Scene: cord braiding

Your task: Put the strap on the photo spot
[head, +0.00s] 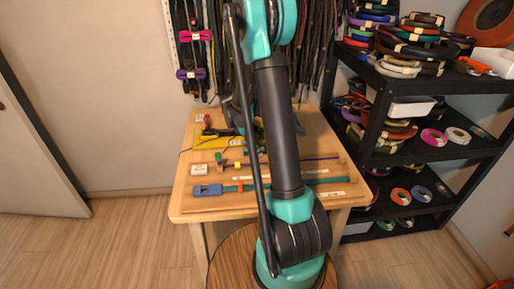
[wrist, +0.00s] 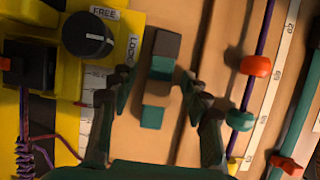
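My gripper (wrist: 153,78) is open, its dark fingers apart with bare wood and a small brown-and-teal block (wrist: 162,55) showing between them. I cannot tell whether either touches a finger. I cannot tell which thing is the strap. A flat teal band (wrist: 300,118) with a red clip and a thin purple cord (wrist: 264,30) with red and teal beads lie to the right. In the head view, the teal band (head: 320,181) runs across the front of the wooden table. No photo spot is identifiable. My arm hides the gripper there.
A yellow device (wrist: 72,12) with a black dial marked FREE and LOCK stands left of my gripper. The wooden table (head: 190,212) also holds a blue clamp (head: 207,190). Black shelves (head: 450,155) with coiled cords stand at the right. Floor at the left is clear.

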